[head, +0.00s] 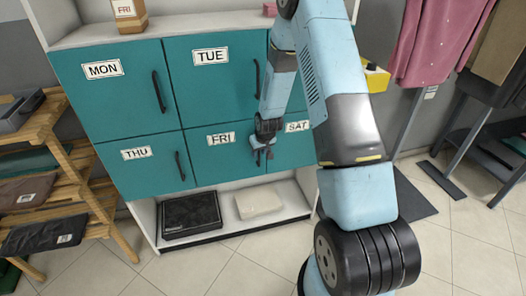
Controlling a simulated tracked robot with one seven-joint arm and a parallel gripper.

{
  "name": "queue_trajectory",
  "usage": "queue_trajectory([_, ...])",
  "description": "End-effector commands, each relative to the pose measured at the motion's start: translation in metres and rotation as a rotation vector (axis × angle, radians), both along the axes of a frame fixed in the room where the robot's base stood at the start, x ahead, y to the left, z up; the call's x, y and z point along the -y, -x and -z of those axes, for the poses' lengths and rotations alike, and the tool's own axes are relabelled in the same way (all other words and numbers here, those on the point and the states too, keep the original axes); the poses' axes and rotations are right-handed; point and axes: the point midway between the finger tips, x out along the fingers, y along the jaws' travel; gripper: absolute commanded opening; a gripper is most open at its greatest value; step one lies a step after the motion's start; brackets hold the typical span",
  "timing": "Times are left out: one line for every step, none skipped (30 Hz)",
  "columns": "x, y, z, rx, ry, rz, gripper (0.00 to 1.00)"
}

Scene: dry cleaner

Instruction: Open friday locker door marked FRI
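The FRI locker door (215,165) is the teal door in the middle of the lower row, with a white label reading FRI. It looks shut, flush with the doors around it. My gripper (264,156) is in front of the right side of this door, where the neighbouring doors carry their dark handles. The FRI handle is hidden or merges with the gripper, so I cannot tell whether they touch. The fingers are too small to show whether they are open or shut.
The MON door (110,95), TUE door (210,85), THU door (145,172) and partly hidden SAT door (296,147) look shut. An open shelf below holds a black tray (190,214) and a beige bundle (258,202). A wooden rack (82,180) stands left. Floor in front is clear.

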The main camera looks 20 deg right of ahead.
Motion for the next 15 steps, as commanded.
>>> queue_trajectory([-0.0001, -0.0005, 0.0016, 0.000, 0.000, 0.000, 0.38])
queue_trajectory([0.0000, -0.0007, 0.0022, 0.000, 0.000, 0.000, 0.38])
queue_trajectory([-0.0001, -0.0008, 0.0026, 0.000, 0.000, 0.000, 0.38])
queue_trajectory([-0.0001, -0.0010, 0.0026, 0.000, 0.000, 0.000, 0.38])
queue_trajectory([-0.0001, -0.0010, 0.0027, 0.000, 0.000, 0.000, 0.38])
queue_trajectory([-0.0001, -0.0010, 0.0026, 0.000, 0.000, 0.000, 0.38])
queue_trajectory([-0.0001, -0.0010, 0.0026, 0.000, 0.000, 0.000, 0.38])
queue_trajectory([-0.0001, -0.0008, 0.0026, 0.000, 0.000, 0.000, 0.38])
queue_trajectory([0.0000, -0.0010, 0.0025, 0.000, 0.000, 0.000, 0.38])
queue_trajectory([-0.0001, -0.0009, 0.0024, 0.000, 0.000, 0.000, 0.38])
queue_trajectory([0.0000, -0.0008, 0.0025, 0.000, 0.000, 0.000, 0.35])
queue_trajectory([0.0000, -0.0008, 0.0025, 0.000, 0.000, 0.000, 0.31])
queue_trajectory([-0.0001, -0.0008, 0.0024, 0.000, 0.000, 0.000, 0.28])
queue_trajectory([0.0000, -0.0008, 0.0024, 0.000, 0.000, 0.000, 0.26])
queue_trajectory([0.0000, -0.0008, 0.0024, 0.000, 0.000, 0.000, 0.22])
